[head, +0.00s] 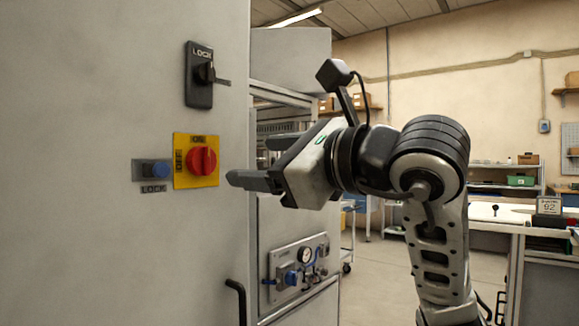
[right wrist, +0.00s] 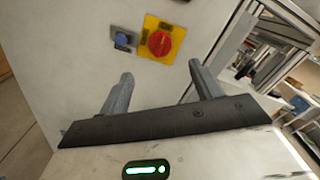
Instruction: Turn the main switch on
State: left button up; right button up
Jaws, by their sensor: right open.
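The main switch is a red rotary knob (head: 201,161) on a yellow plate (head: 183,178) marked ON at the top and OFF at the left, on a grey cabinet face. It also shows in the right wrist view as a red knob (right wrist: 159,43), beyond the fingertips. My right gripper (head: 250,178) is just right of the yellow plate, pointing left, and does not touch the knob. Its two fingers (right wrist: 160,75) stand apart with nothing between them. My left gripper is in neither view.
A blue knob (head: 160,169) marked LOCK sits left of the switch. A black LOCK handle (head: 200,75) is above it. A gauge panel (head: 299,270) is low on the right, and a black door handle (head: 237,300) sticks out at the cabinet edge.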

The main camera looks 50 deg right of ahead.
jog(key=shift+s+d, duration=0.15)
jog(key=shift+s, duration=1.9)
